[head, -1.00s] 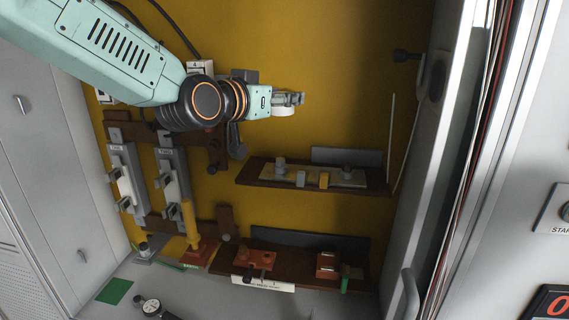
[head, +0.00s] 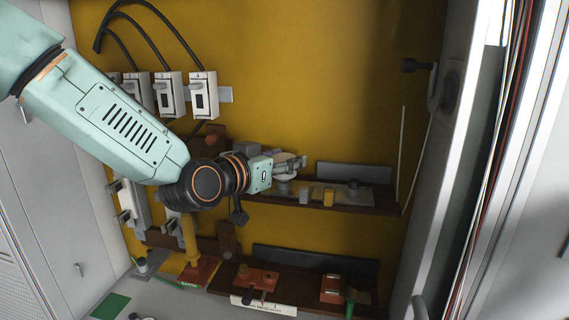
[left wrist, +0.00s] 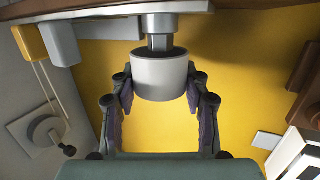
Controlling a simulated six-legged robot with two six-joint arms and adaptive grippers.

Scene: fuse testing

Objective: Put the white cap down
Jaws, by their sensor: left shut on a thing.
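My left gripper (head: 291,163) is shut on the white cap (head: 284,177), just above the left part of the upper wooden shelf (head: 384,208). In the left wrist view the cap (left wrist: 160,77) sits between the two fingers (left wrist: 160,104), and a grey post (left wrist: 159,34) lines up with its open end. I cannot tell whether the cap touches the post or the shelf piece beneath. My right gripper is not in view.
The shelf holds a yellow block (head: 328,197), a grey block (head: 304,194) and a grey knob (head: 353,188). A lower shelf carries red-brown fittings (head: 257,277). White switches (head: 203,96) hang on the yellow wall. A metal cabinet edge stands at right.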

